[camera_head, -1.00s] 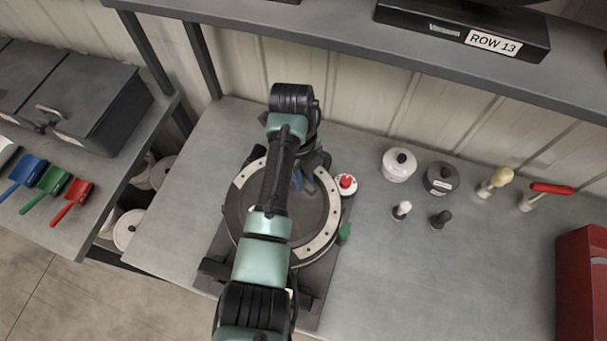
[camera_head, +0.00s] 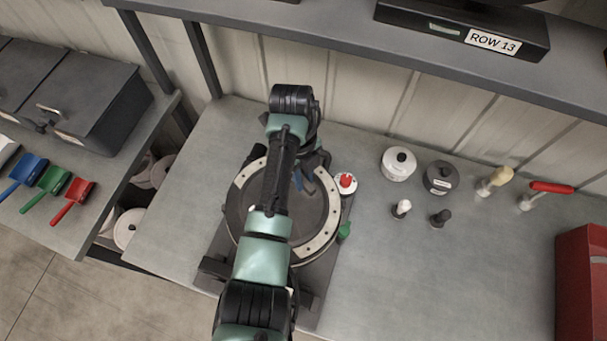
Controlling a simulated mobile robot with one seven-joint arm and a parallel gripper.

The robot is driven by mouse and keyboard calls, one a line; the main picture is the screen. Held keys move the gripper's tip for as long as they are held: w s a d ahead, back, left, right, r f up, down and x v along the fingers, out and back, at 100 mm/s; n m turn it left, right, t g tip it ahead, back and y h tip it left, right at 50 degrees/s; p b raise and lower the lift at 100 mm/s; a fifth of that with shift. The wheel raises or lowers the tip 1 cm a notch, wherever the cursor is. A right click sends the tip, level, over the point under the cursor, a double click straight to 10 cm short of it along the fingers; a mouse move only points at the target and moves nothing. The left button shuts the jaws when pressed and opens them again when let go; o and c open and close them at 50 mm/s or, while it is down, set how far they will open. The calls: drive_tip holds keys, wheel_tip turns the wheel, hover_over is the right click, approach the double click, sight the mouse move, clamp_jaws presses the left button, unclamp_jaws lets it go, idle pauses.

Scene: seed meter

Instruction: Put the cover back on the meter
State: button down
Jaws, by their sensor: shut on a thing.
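The meter is a round device on a dark base plate (camera_head: 312,312) on the grey bench, below my arm. A large round dark disc with a pale rim ring (camera_head: 322,238) shows at its top; I cannot tell whether this disc is the cover or the meter's own plate. My arm reaches across its middle and hides much of it. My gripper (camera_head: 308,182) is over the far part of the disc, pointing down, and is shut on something. My arm hides what the jaws hold, and whether it touches the disc cannot be seen.
Right of the meter are a red-knobbed white piece (camera_head: 346,184), a white pot (camera_head: 398,164), a dark pot (camera_head: 440,178), two small knobs and two handled tools. A red box (camera_head: 583,285) stands at the right. A shelf (camera_head: 330,35) runs overhead. The bench's front right is clear.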

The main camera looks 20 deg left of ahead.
idle(0.3)
drive_tip(key=c, duration=0.7)
unclamp_jaws()
drive_tip(key=shift+f, duration=0.1)
drive_tip(key=shift+c, duration=0.3)
wheel_tip(320, 180, up, 10)
drive_tip(key=p, duration=0.9)
drive_tip(key=shift+f, duration=0.15)
drive_tip(key=shift+f, duration=0.1)
